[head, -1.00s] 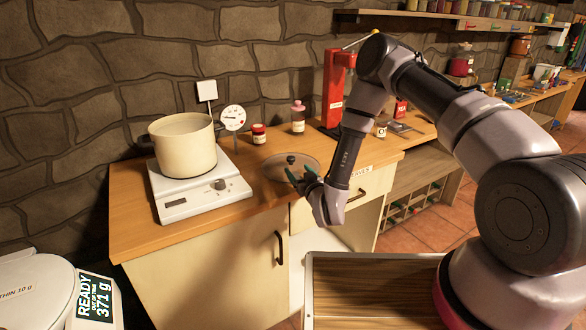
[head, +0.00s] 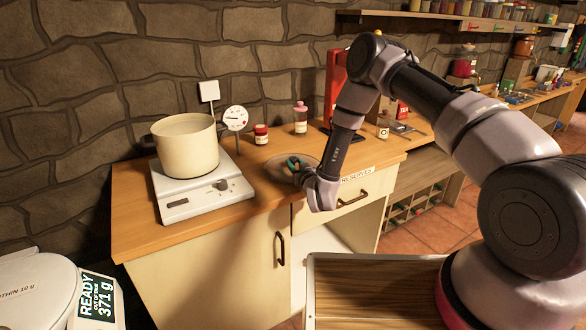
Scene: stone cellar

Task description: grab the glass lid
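The glass lid (head: 277,169) lies flat on the wooden counter, a round clear disc to the right of the white hot plate. Its dark knob, visible earlier, is now hidden behind my gripper.
A cream pot (head: 186,146) stands on the white hot plate (head: 203,190) at the left. A dial gauge (head: 235,118), a small red-capped jar (head: 261,134) and a pink bottle (head: 300,118) stand behind the lid. A red stand (head: 335,80) is to the right.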

